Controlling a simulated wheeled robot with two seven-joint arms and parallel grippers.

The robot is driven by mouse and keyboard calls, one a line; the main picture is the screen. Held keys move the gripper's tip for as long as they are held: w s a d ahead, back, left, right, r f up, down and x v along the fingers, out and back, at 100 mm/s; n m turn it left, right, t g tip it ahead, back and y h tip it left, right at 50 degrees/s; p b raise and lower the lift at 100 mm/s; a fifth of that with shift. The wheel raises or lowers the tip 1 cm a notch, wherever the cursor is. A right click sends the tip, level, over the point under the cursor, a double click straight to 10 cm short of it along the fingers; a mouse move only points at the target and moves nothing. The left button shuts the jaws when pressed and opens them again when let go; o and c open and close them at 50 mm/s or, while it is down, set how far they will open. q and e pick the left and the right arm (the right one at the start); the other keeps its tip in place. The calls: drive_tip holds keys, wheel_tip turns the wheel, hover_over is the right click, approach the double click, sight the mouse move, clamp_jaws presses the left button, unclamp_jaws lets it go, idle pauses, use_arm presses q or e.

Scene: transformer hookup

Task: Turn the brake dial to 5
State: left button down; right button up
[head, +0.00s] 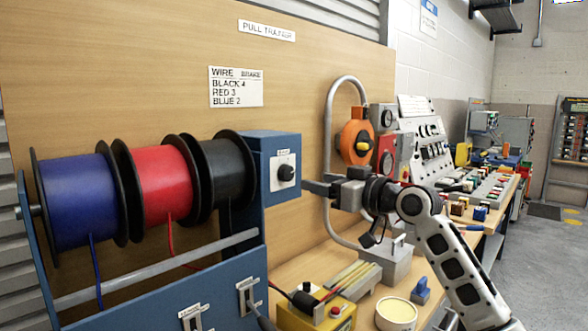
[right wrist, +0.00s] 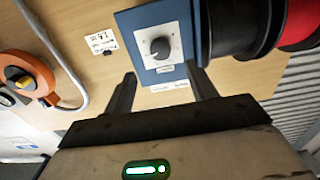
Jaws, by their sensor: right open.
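The brake dial (head: 287,173) is a black knob on a white plate, on the blue box (head: 278,145) at the right end of the spool rack. It also shows in the right wrist view (right wrist: 160,48), upside down, with marks around it too small to read. My right gripper (head: 308,187) is just right of the dial in the head view, pointing at it. In the right wrist view its two fingers (right wrist: 161,76) are apart and empty, and the knob lies beyond them, between their lines. I cannot tell the dial's setting. My left gripper is not in view.
Blue, red (head: 162,188) and black wire spools stand left of the box. A board sign (head: 236,87) reads black 4, red 3, blue 2. An orange device (head: 356,142) and a curved grey tube stand behind my right arm. A yellow box (head: 316,315) sits below.

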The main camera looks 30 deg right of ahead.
sight(289, 174)
drive_tip(key=p+x, duration=0.1)
drive_tip(key=x, duration=0.7)
drive_tip(key=shift+w+a+p, duration=0.15)
drive_tip(key=shift+w+p, duration=0.05)
drive_tip(key=shift+p, duration=0.2)
drive_tip(key=c, duration=1)
